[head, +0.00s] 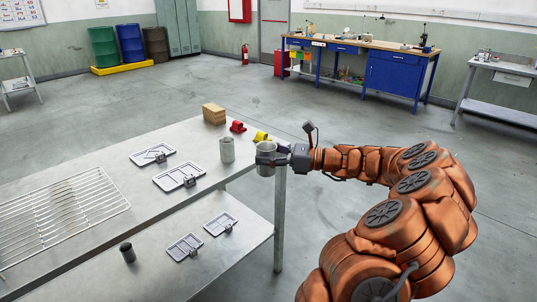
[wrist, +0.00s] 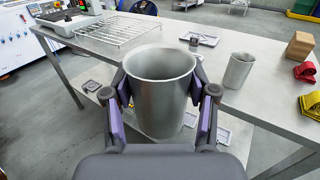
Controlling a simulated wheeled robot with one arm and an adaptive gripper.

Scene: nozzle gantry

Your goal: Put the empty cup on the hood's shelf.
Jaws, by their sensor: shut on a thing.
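My gripper (head: 281,156) is shut on a grey metal cup (head: 265,169), with a finger on each side of it. In the wrist view the held cup (wrist: 160,100) is upright, and the visible inside looks bare; its bottom is not clear. The head view shows the cup at the right end of the steel table (head: 95,173), by the table's edge. A second grey cup (head: 227,150) stands upright on the tabletop to the left of my gripper; whether it holds anything I cannot tell. I cannot make out a hood or its shelf for certain.
A wire rack (head: 55,215) lies on the table's left part. Hinged-looking plates (head: 180,176), a wooden block (head: 214,113), a red piece (head: 237,126) and a yellow piece (head: 260,136) are on top. The lower shelf (head: 150,262) holds more plates and a dark cylinder (head: 127,252).

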